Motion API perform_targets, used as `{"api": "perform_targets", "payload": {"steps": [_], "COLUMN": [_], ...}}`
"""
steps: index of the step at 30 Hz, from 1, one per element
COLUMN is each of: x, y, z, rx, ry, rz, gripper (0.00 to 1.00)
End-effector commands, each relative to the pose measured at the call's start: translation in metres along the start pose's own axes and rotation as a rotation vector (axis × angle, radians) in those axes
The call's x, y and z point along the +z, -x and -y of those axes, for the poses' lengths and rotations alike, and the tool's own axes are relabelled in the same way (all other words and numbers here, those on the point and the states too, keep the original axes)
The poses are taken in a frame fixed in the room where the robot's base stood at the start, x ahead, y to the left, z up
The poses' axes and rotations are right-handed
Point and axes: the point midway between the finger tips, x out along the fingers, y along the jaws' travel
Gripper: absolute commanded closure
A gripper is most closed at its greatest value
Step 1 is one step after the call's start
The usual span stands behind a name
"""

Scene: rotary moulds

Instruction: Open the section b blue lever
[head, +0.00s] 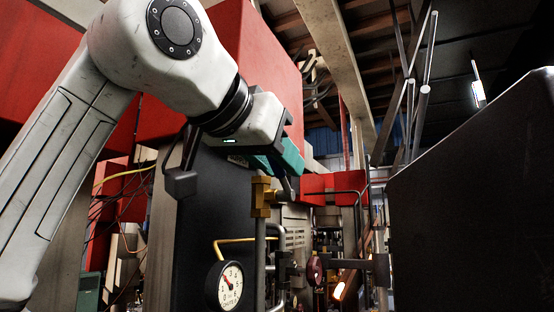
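My arm comes in from the left, and its wrist is at the upper middle of the head view. My gripper (283,178) is below the wrist, just above and to the right of a brass fitting on a vertical pipe. A teal-blue block (290,156) shows right under the wrist. I cannot tell whether it is part of my gripper or of the machine. The fingers are small, dark and partly hidden, so their opening does not show. I cannot make out a clear blue lever.
The brass fitting (261,197) tops a pipe beside a round pressure gauge (228,287). A dark red knob (314,270) and thin pipes stand to the right. A large dark panel (470,210) fills the right side. Red machine housings (262,45) rise behind my arm.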

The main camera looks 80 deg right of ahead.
Motion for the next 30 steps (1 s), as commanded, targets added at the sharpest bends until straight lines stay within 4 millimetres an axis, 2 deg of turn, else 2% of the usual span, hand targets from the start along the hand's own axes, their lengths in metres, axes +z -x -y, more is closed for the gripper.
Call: {"api": "perform_targets", "payload": {"steps": [9,13,24,30], "x": [0.001,0.002,0.002,0.001], "y": [0.001,0.009,0.076,0.101], "z": [-0.001,-0.001,0.000,0.000], "rx": [0.001,-0.001,-0.001,0.000], "ry": [-0.001,-0.001,0.001,0.000], "rz": [0.002,0.002,-0.001,0.001], "gripper": [0.59,0.59,0.59,0.59]}}
